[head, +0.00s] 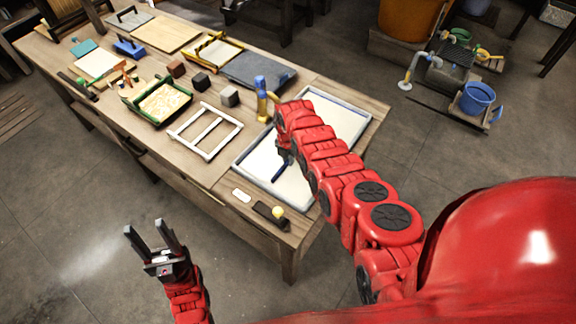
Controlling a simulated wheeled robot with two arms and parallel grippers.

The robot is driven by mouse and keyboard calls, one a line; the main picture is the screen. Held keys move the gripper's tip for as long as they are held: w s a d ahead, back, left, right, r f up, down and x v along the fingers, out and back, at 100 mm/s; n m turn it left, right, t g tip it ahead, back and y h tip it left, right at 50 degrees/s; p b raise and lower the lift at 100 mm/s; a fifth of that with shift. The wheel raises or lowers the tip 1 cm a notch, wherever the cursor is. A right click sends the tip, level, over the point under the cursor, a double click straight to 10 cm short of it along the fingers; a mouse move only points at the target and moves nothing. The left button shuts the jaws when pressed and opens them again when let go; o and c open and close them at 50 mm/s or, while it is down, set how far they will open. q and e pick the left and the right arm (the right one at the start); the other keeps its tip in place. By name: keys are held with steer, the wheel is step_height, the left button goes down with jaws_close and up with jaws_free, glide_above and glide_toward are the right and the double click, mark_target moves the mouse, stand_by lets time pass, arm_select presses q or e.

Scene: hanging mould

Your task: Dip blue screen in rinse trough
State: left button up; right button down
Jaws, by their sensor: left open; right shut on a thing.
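A wide shallow trough (245,168) with a pale grey rim and whitish contents lies at the near right end of the wooden table; I take it for the rinse trough. My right gripper (283,152) points down over it, partly hidden by my red arm. It is shut on a dark blue piece (281,172), which I take for part of the blue screen. The rest of the screen is not clear, and I cannot tell how deep it sits. My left gripper (146,226) is open and empty, over the floor in front of the table.
On the table are a white frame (182,136), a green-framed screen (128,96), a yellow-framed screen (236,58), several small blocks (229,96) and a blue-and-yellow upright object (261,88) beside the trough. A blue bucket (477,98) stands beyond the table.

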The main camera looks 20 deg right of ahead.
step_height(320, 180, up, 11)
steer(key=p, duration=1)
steer(key=shift+p, duration=0.35)
stand_by(0.7)
step_height(320, 180, up, 4)
steer(key=p, duration=0.3)
steer(key=shift+p, duration=0.35)
steer(key=shift+f, duration=0.1)
